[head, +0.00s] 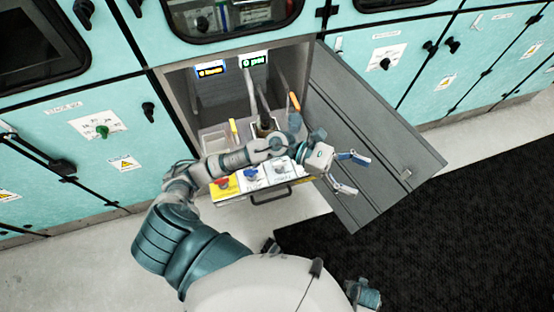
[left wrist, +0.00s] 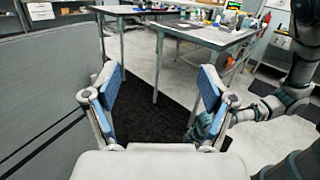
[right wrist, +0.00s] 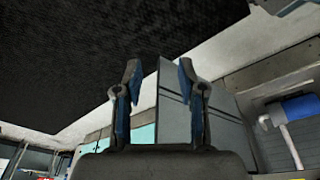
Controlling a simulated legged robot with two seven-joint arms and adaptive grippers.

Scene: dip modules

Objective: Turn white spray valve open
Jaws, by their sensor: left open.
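A panel with red, blue and whitish knobs sits at the front of the open cabinet compartment. The white valve (head: 281,168) is the rightmost, on a white label, beside the blue knob (head: 251,174) and the red knob (head: 222,183). My left arm reaches across just above the panel. My left gripper (head: 357,174) is open and empty, right of the white valve and apart from it, in front of the open door. It also shows in the left wrist view (left wrist: 161,85). My right gripper (right wrist: 158,75) is open and empty in the right wrist view.
The grey cabinet door (head: 375,140) hangs open to the right. A drawer handle (head: 271,194) is below the panel. A black mat (head: 430,235) covers the floor at right. Tables (left wrist: 210,35) stand across the room in the left wrist view.

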